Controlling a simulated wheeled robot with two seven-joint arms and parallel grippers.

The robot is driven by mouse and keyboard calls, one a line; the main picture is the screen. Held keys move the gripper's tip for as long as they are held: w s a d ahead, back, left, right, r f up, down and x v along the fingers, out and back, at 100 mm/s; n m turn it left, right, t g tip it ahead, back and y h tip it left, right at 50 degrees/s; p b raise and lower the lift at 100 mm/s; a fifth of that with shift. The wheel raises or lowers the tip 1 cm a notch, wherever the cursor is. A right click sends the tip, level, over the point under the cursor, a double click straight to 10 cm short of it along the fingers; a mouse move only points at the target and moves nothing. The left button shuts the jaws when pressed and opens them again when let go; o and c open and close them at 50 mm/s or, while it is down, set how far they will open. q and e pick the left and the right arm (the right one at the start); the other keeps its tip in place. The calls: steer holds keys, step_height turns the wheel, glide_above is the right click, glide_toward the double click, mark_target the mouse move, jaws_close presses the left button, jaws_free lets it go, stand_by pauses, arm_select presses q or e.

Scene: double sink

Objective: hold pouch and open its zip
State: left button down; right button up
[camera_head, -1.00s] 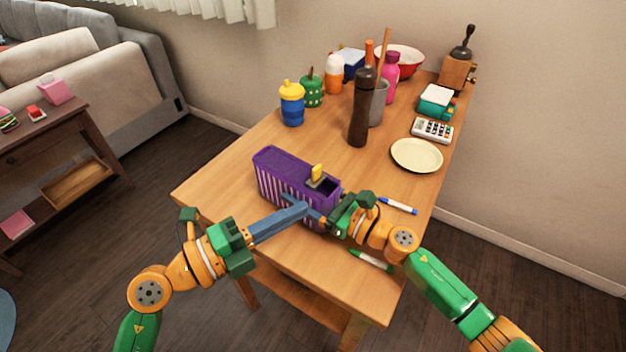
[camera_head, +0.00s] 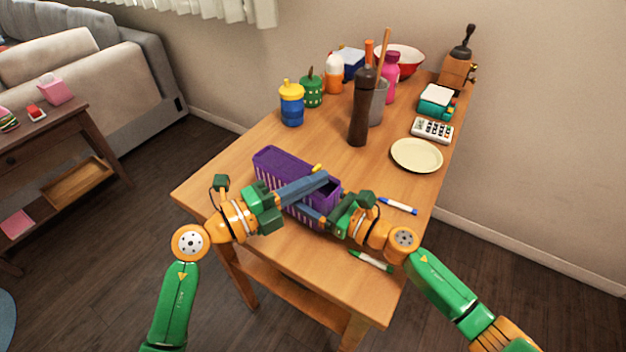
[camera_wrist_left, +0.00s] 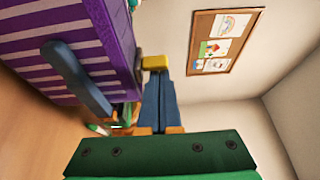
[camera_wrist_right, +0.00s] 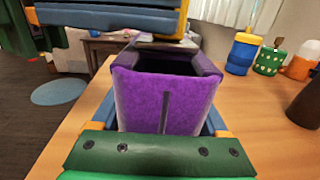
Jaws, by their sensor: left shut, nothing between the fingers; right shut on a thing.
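The purple pouch (camera_head: 272,162) with white stripes stands on the table. Its top is open at least at the end near my right gripper, with a dark inside in the right wrist view (camera_wrist_right: 165,100). A yellow zip tab (camera_head: 318,167) shows just beyond my left gripper's fingers and at their tips in the left wrist view (camera_wrist_left: 155,62). My left gripper (camera_head: 324,178) is shut and empty, above the pouch beside the tab. My right gripper (camera_head: 305,212) is shut on the pouch's near right end, one finger along each side. The left fingers hide part of the pouch top.
A blue marker (camera_head: 398,205) and a green marker (camera_head: 371,261) lie right of the arms. The table's left part is clear.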

mark_target(275, 171)
arm_select(q)
steer(key=w+a, duration=0.4)
steer(key=a, duration=0.1)
steer(key=w+a, duration=0.5)
steer(key=s+d, duration=0.3)
steer(key=shift+d, duration=0.1)
steer(key=v, duration=1)
steer(key=shift+w, duration=0.1)
arm_select(e)
steer(key=o, duration=1.4)
steer(key=shift+c, duration=0.2)
